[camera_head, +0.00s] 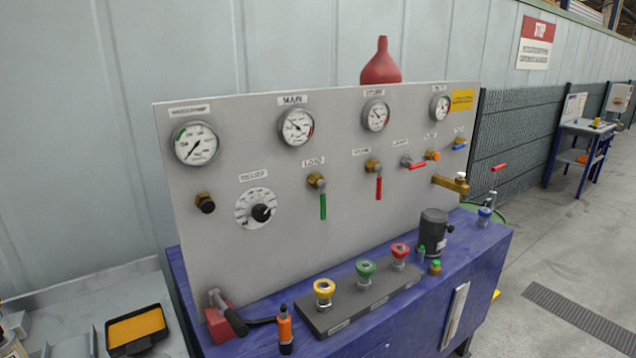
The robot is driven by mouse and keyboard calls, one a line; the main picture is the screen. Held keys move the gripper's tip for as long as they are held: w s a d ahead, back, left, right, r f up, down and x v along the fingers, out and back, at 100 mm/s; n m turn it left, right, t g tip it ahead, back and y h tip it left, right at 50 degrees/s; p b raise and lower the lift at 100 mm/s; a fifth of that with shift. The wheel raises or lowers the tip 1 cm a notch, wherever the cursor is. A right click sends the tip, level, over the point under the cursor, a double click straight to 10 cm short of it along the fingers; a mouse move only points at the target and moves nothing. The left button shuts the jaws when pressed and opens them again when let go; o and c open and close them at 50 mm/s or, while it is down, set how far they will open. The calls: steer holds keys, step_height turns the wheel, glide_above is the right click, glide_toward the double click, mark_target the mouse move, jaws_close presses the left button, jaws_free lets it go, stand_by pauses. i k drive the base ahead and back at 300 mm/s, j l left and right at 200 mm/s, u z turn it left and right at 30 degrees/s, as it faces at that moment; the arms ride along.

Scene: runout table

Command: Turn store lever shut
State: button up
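A grey panel (240,130) stands upright on a blue bench. On it, a red lever (379,188) hangs straight down from a brass valve (373,166). The small label (362,151) above it seems to read STORE, but it is blurred. To its left a green lever (323,206) hangs straight down under a label reading LOAD (313,161). To its right another red lever (417,165) lies roughly level, its label too small to read. My gripper is not in view.
Gauges line the panel's top. A dial (256,208) sits at left, and a brass spout (452,184) sticks out at right. Yellow, green and red couplings (366,271) and a dark cylinder (433,232) stand on the bench (400,315) before the panel.

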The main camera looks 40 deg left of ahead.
mark_target(379, 168)
steer(key=u, duration=1.1)
